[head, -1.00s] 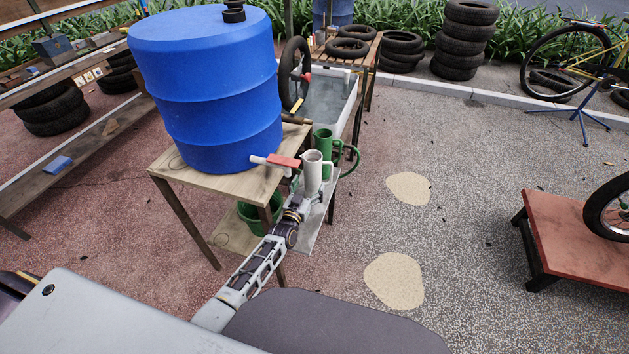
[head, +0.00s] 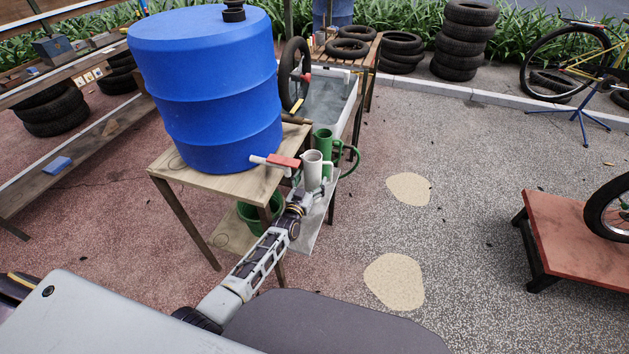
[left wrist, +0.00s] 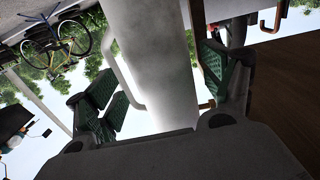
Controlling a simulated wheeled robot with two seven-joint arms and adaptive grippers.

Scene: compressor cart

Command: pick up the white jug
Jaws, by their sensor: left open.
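The white jug (head: 313,170) stands upright on a low grey shelf beside the wooden stand, just right of the barrel's tap. My left gripper (head: 308,192) has reached it from the near side; the jug partly hides the fingers. In the left wrist view, the pale jug body (left wrist: 155,60) fills the space between the two green-padded fingers of my left gripper (left wrist: 158,85), which are open on either side of it. The jug's handle shows on its left in that view. I cannot tell whether either pad touches it. My right gripper is out of view.
A green jug (head: 327,142) stands just behind the white one. The blue barrel (head: 220,100) with its red-handled tap (head: 284,161) is close on the left. A grey water trough (head: 325,100) lies behind.

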